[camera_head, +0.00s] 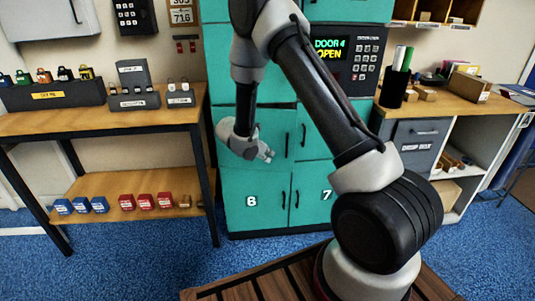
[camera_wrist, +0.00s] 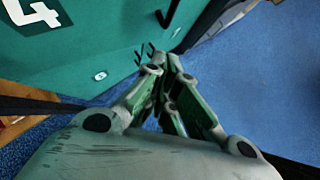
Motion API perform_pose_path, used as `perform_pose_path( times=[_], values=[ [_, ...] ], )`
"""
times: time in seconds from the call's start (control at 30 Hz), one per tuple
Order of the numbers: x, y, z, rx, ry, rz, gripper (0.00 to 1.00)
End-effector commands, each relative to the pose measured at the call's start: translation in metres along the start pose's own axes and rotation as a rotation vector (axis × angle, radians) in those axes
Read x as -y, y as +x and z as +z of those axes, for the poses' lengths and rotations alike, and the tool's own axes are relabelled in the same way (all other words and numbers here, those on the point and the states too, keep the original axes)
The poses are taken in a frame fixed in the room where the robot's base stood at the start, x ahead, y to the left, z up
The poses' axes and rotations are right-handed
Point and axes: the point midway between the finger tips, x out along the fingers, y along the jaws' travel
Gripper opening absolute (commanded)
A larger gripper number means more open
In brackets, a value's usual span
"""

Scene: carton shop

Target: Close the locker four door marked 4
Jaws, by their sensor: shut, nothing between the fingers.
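The teal locker door marked 4 (camera_wrist: 70,45) fills the upper left of the wrist view, its white number at the corner and a dark handle (camera_wrist: 170,12) at the top. In the head view, the teal door beside my gripper (camera_head: 275,125) has a dark gap along its top edge; my wrist hides its number. My gripper (camera_head: 268,155) is in front of the lower part of that door. In the wrist view, my gripper's fingers (camera_wrist: 165,72) are together and empty near the door; I cannot tell whether they touch it. The locker display (camera_head: 330,48) reads "DOOR 4 OPEN".
Doors 6 (camera_head: 252,215) and 7 (camera_head: 318,200) below look shut. A wooden workbench (camera_head: 100,121) stands at left, and a drop box (camera_head: 417,145) sits under the right counter. The blue floor (camera_head: 140,255) in front at left is clear.

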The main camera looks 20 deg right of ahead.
Motion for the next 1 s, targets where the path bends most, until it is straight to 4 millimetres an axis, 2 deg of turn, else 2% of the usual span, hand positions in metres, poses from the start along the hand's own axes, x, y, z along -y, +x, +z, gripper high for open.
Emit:
perform_pose_path(
  times=[0.03,0.2,0.27,0.4,0.6,1.0],
  values=[
    [0.002,0.013,0.000,-0.001,0.000,-0.004,0.00],
    [0.001,0.049,0.000,-0.001,0.000,-0.003,0.00],
    [0.001,0.061,0.000,-0.001,0.000,-0.003,0.00],
    [0.000,0.075,0.017,0.001,0.002,-0.001,0.00],
    [-0.001,0.086,0.027,0.000,0.001,0.001,0.00],
    [-0.001,0.088,0.029,0.000,0.000,0.001,0.00]
  ],
)
